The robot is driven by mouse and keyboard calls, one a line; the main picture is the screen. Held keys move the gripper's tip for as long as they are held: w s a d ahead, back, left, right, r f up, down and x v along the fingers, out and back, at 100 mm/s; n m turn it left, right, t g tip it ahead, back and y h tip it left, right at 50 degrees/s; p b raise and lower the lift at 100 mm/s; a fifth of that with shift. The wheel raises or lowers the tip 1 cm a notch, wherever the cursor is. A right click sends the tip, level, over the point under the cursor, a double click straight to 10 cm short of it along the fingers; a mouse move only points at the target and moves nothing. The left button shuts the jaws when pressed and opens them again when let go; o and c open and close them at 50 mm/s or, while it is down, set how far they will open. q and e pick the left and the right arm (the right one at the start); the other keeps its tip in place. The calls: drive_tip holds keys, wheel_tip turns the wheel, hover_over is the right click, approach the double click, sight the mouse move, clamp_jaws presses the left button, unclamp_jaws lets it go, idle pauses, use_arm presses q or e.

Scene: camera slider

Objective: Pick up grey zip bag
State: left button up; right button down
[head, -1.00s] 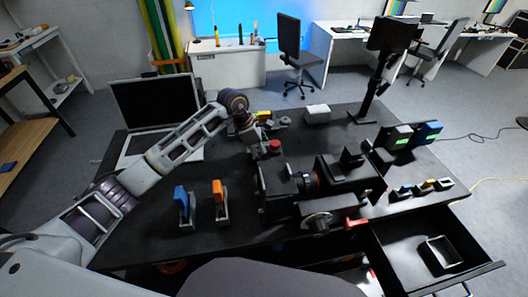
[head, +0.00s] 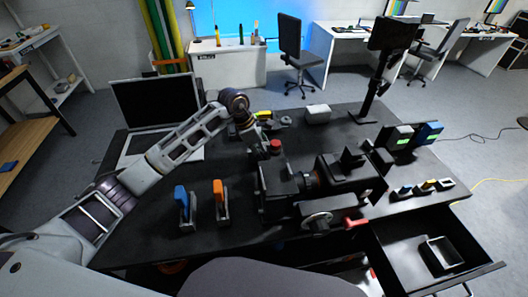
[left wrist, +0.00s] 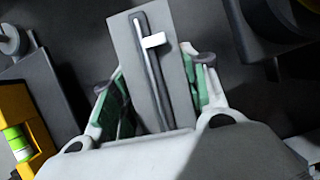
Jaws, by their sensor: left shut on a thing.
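The grey zip bag (left wrist: 150,75) shows in the left wrist view as a flat grey piece with a dark zip line and a white pull tab. It stands up between the green-padded fingers of my left gripper (left wrist: 150,100), which is shut on it. Part of its lower end is hidden behind the gripper body. In the head view my left gripper (head: 257,132) points down over the middle of the black table (head: 150,232), and the bag cannot be made out there. My right gripper is not in view.
A yellow level (left wrist: 17,130) lies left of the gripper in the left wrist view. In the head view the black camera slider (head: 340,180) is close right of the gripper. A laptop (head: 155,102) and blue (head: 182,203) and orange (head: 219,200) clamps stand left. A drawer (head: 400,270) is open front right.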

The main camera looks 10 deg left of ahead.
use_arm(q)
drive_tip(key=shift+r, duration=0.15)
wheel_tip(320, 180, up, 18)
drive_tip(key=b, duration=0.3)
idle(0.7)
idle(0.3)
drive_tip(key=shift+d+f, duration=0.1)
drive_tip(key=shift+f, duration=0.1)
